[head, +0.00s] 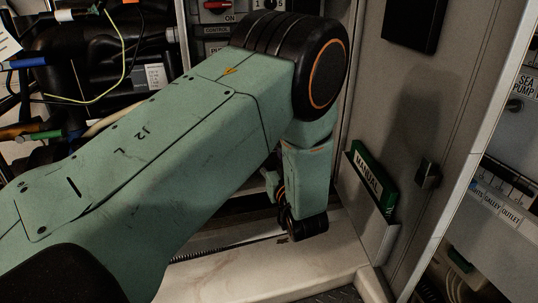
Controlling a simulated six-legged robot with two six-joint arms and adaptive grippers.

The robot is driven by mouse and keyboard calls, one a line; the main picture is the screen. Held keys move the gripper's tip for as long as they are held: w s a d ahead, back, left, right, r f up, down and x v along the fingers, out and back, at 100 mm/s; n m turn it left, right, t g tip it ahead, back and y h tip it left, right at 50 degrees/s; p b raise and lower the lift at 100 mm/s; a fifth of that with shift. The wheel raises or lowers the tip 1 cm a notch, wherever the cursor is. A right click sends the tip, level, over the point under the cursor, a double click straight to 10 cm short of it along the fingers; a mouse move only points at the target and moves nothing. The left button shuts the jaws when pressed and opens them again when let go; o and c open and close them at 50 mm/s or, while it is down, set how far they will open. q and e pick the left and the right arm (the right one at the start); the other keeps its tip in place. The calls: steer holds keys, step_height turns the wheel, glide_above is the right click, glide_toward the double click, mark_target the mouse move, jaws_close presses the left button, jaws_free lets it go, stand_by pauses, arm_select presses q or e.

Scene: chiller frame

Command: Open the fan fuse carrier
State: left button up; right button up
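I cannot make out the fan fuse carrier in the head view. My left arm covers the middle of the picture and hides much of the cabinet behind it. The arm comes in from the lower left, bends at a large black joint and drops to a dark wrist part above the cabinet's pale bottom ledge (235,280). No fingers of my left gripper show, so its opening and anything it holds are hidden. My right gripper is not in the picture.
A red switch (217,6) marked ON sits at the top of the panel. A green manual (368,175) stands in a holder (372,218) on the right wall. Cables and a black machine (95,60) fill the left. A panel with sea pump labels (515,110) stands far right.

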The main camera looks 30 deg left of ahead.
arm_select(q)
steer(key=shift+w+a+f, duration=0.15)
steer(key=shift+w+a, duration=0.15)
steer(key=shift+a, duration=0.05)
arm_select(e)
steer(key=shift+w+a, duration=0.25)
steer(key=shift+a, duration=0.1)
arm_select(q)
steer(key=shift+s, duration=0.1)
steer(key=shift+c, duration=0.3)
